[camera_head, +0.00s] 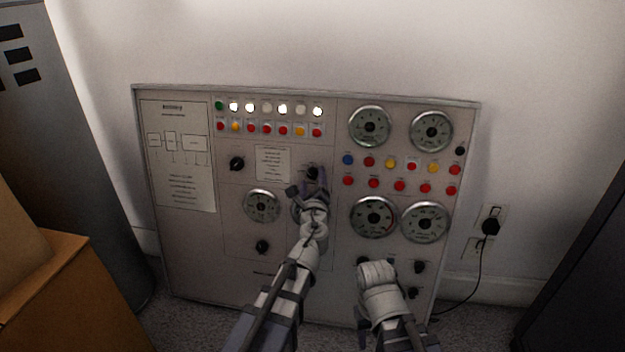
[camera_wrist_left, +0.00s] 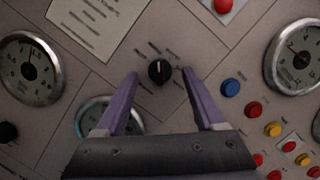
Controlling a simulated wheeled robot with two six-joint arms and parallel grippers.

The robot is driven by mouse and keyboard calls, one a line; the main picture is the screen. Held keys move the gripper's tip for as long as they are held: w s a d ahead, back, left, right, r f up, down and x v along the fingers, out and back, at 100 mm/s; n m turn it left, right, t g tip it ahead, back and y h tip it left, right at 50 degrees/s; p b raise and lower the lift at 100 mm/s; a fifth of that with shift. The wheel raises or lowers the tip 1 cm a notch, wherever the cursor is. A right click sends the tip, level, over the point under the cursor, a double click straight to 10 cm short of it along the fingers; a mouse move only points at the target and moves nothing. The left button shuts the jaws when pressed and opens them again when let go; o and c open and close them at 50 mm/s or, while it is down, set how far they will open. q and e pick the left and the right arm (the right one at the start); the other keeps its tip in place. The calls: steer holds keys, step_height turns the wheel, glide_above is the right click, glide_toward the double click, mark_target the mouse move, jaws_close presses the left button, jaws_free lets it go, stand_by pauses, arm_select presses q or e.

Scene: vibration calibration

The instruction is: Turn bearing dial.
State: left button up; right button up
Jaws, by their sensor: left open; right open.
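A small round black dial (camera_head: 312,172) with a pale pointer line sits on the grey control panel (camera_head: 185,240). In the left wrist view the dial (camera_wrist_left: 159,71) lies between the tips of my left gripper (camera_wrist_left: 160,76), its line roughly upright. Short printed marks surround it. My left gripper (camera_head: 307,188) is open and empty, with a finger to each side of the dial in the picture. I cannot tell how far the fingertips stand from the panel. The panel labels are too small to read. My right arm shows at the lower right, but its gripper fingers are hidden.
Other black knobs (camera_head: 237,163) and several round gauges (camera_head: 369,126) surround the dial. Rows of coloured buttons (camera_head: 400,185) and lamps (camera_head: 267,106) fill the upper panel. A cardboard box (camera_head: 75,290) stands at left. A plug and cable (camera_head: 490,227) are at right.

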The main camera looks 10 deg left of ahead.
arm_select(q)
steer(key=shift+w+a, duration=0.1)
steer(key=shift+w, duration=0.4)
jaws_close()
